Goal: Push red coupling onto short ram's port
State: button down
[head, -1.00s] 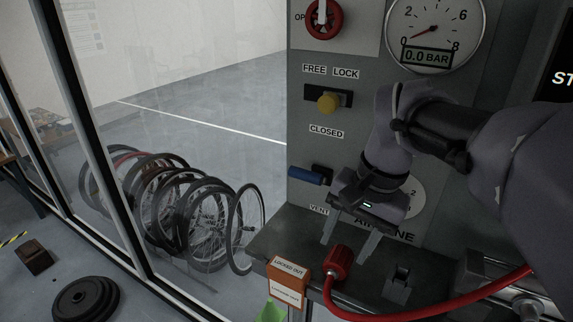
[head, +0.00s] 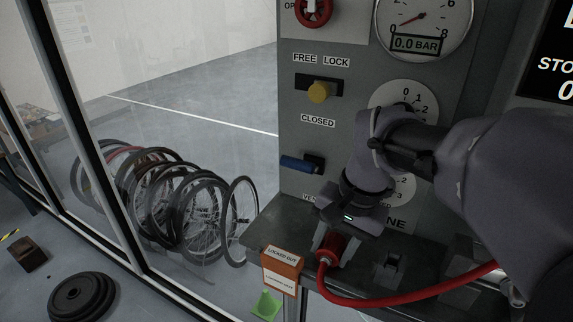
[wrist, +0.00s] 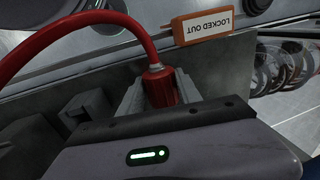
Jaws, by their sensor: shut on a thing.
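The red coupling (head: 330,247) stands on the grey ledge below the panel, with a red hose (head: 365,304) running from it to the right. My gripper (head: 329,250) is lowered over it and shut on it, one finger on each side. In the wrist view the coupling (wrist: 160,86) sits between the two fingers, with its hose curving away to the upper left. I cannot make out the short ram or its port for certain in these frames.
An orange "LOCKED OUT" tag (head: 282,268) hangs at the ledge's front edge, close left of the coupling. A blue lever (head: 301,164) and a yellow knob (head: 319,92) stick out of the panel. A small dark bracket (head: 391,264) stands right of the coupling.

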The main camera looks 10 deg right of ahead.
aim_at(330, 244)
jog(key=shift+r, duration=0.6)
notch_tip(330, 244, up, 2)
jog(key=shift+r, duration=0.2)
jog(key=s+d+r+b, duration=0.1)
jog(key=s+d, duration=0.2)
jog(key=s, duration=1.2)
jog(key=shift+s+r, duration=0.2)
jog(key=shift+s, duration=0.15)
